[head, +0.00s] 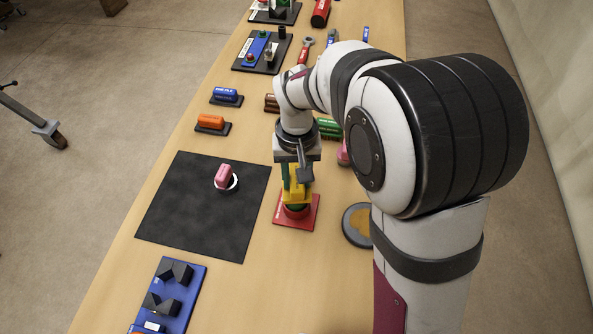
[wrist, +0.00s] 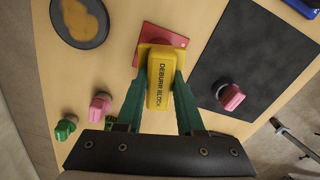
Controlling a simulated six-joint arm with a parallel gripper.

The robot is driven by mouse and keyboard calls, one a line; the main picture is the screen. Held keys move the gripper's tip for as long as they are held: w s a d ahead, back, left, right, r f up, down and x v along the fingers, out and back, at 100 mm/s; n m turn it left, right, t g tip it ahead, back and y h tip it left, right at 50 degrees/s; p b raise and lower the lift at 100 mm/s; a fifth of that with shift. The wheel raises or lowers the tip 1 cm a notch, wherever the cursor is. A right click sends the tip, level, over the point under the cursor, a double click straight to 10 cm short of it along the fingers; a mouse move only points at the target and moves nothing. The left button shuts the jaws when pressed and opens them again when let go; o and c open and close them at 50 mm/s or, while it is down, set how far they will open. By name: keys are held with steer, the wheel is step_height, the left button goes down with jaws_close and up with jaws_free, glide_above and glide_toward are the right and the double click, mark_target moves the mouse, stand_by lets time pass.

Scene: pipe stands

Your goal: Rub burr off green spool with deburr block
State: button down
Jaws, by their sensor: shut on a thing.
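My gripper (head: 296,176) is shut on the yellow deburr block (head: 297,190), with a green finger on each side of it. In the wrist view the block (wrist: 159,82) lies between the fingers with its lettering facing the camera. The block is over a red square stand (head: 289,223). A little green, likely the green spool (head: 296,207), shows just under the block above the stand's round red part. The block hides most of it. I cannot tell whether block and spool touch, and no burr can be made out.
A black mat (head: 190,215) at left bears a pink piece (head: 225,174) on a white ring. A grey disc (head: 357,224) with an orange patch is at right. A blue rack (head: 192,286) is at front left. Orange (head: 211,121) and blue (head: 226,95) blocks sit farther back.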

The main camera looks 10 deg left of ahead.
steer(key=shift+w+a+f, duration=0.2)
steer(key=shift+w, duration=0.6)
steer(key=shift+s+d, duration=0.3)
steer(key=shift+s, duration=0.65)
steer(key=shift+w+a+r, duration=0.1)
steer(key=shift+w+a, duration=0.15)
steer(key=shift+w, duration=0.55)
steer(key=shift+s+d+r, duration=0.1)
steer(key=shift+s+d, duration=0.05)
steer(key=shift+s, duration=0.45)
steer(key=shift+w+a, duration=0.2)
steer(key=shift+w, duration=0.55)
steer(key=shift+s+d, duration=0.2)
steer(key=shift+s, duration=0.65)
steer(key=shift+w+a, duration=0.2)
steer(key=shift+w, duration=0.7)
steer(key=shift+s+d, duration=0.25)
steer(key=shift+s, duration=0.7)
